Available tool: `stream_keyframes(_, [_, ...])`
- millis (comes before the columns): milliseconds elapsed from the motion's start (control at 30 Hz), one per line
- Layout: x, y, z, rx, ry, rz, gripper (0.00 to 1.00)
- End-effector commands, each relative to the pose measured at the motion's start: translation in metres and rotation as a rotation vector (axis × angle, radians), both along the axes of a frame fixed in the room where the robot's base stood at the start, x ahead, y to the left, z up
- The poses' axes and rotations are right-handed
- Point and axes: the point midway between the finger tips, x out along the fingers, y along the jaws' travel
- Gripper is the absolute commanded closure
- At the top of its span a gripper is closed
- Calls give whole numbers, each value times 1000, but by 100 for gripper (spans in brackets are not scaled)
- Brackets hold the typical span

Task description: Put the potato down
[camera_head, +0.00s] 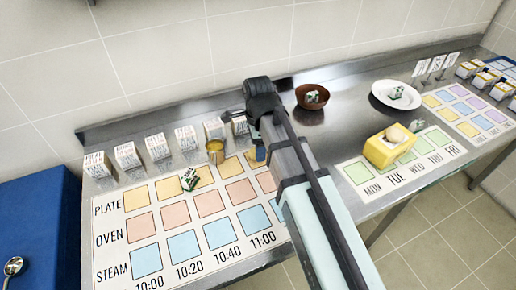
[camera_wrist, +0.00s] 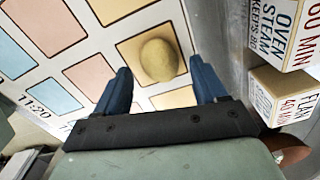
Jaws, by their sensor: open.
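The potato (camera_wrist: 159,60) is a round, yellow-brown lump in the wrist view. It rests on a yellow square of the printed mat (camera_wrist: 85,40), between and just beyond my fingertips. My gripper (camera_wrist: 160,66) is open, with a blue finger on either side of the potato and a visible gap to each. In the head view one blue finger of my gripper (camera_head: 257,154) shows low over the mat's top row, marked PLATE. My arm hides the potato there.
Labelled white boxes (camera_head: 128,156) stand behind the mat. A brown bowl (camera_head: 311,96), white plate (camera_head: 396,94) and yellow block (camera_head: 388,150) stand right of my arm.

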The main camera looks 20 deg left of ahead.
Motion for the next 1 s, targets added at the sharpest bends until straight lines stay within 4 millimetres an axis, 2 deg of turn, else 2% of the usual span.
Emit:
stream_keyframes(300, [1, 1, 51, 1, -2, 0, 29])
stream_keyframes(600, [1, 1, 89, 1, -2, 0, 29])
stream_keyframes(800, [0, 0, 101, 0, 0, 0, 29])
stream_keyframes(1000, [0, 0, 104, 0, 0, 0, 29])
